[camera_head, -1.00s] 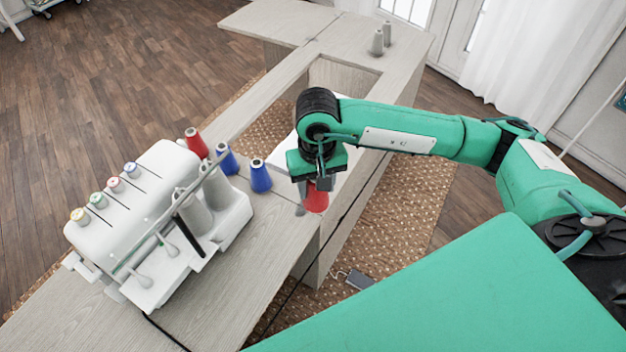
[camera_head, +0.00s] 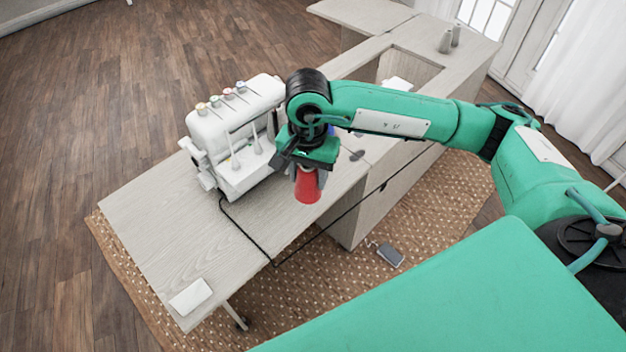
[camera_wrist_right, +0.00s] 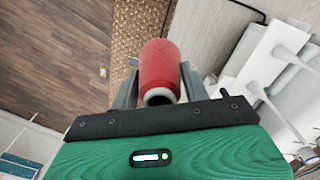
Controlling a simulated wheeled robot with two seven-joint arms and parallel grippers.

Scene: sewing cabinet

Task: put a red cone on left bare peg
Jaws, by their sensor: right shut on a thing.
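My right gripper (camera_head: 305,176) is shut on a red cone (camera_head: 307,187) and holds it above the cabinet top, in front of the sewing machine. The red cone also shows in the right wrist view (camera_wrist_right: 160,68), between the two grey fingers. The white sewing machine (camera_head: 240,125) stands on the cabinet to the left of the gripper. Two thin white pegs at its front look bare: a left one (camera_head: 234,162) and a right one (camera_head: 256,142). The arm and gripper hide the machine's right side. My left gripper is not in view.
The cabinet top (camera_head: 165,225) is clear at the front left except for a white flat piece (camera_head: 190,297). A black cable (camera_head: 245,232) runs from the machine over the edge. Grey cones (camera_head: 446,40) stand at the far end. A pedal (camera_head: 390,255) lies on the rug.

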